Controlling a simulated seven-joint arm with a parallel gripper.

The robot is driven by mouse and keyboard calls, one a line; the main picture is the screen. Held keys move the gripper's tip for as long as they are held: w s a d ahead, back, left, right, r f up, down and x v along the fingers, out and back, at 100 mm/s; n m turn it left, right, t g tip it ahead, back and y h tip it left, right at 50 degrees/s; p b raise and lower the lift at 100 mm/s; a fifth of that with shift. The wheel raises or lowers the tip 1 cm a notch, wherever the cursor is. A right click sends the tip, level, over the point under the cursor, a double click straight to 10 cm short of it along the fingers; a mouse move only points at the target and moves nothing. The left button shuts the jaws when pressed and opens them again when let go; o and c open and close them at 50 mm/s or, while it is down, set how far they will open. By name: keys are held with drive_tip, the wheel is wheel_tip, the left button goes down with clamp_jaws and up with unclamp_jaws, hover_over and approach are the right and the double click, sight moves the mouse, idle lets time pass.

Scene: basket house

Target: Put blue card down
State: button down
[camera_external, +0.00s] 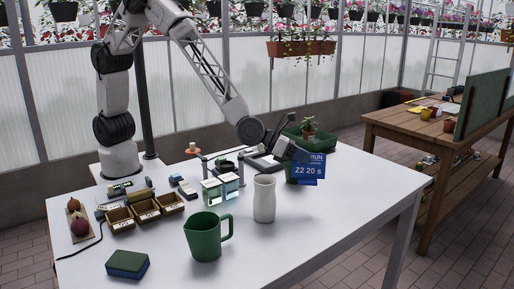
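The blue card (308,172) with white lettering, including "Z2 20 s", is upright at the right part of the white table. A second blue piece marked "RUN" overlaps its upper right; I cannot tell whether it is a separate card. My gripper (284,150) reaches in from the left and appears shut on the card's upper left edge, though the fingertips are small and partly hidden. The card covers part of a dark green container (290,180). I cannot tell whether its lower edge touches anything.
A white vase (264,199) stands just left in front of the card. A green jug (205,238), a sponge (127,264), small wooden boxes (146,210) and glass jars (230,184) stand farther left. A green tray (312,136) lies behind. The right front of the white table (345,205) is clear.

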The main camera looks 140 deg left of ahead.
sight(302, 173)
drive_tip(key=shift+f, duration=2.85)
drive_tip(key=shift+f, duration=1.9)
drive_tip(key=shift+f, duration=0.15)
drive_tip(key=c, duration=1.3)
unclamp_jaws()
drive_tip(key=shift+c, duration=0.2)
drive_tip(key=shift+r, duration=0.2)
drive_tip(key=shift+v, duration=0.8)
drive_tip(key=v, duration=1)
drive_tip(key=shift+s, duration=0.15)
drive_tip(key=shift+d+r, duration=0.1)
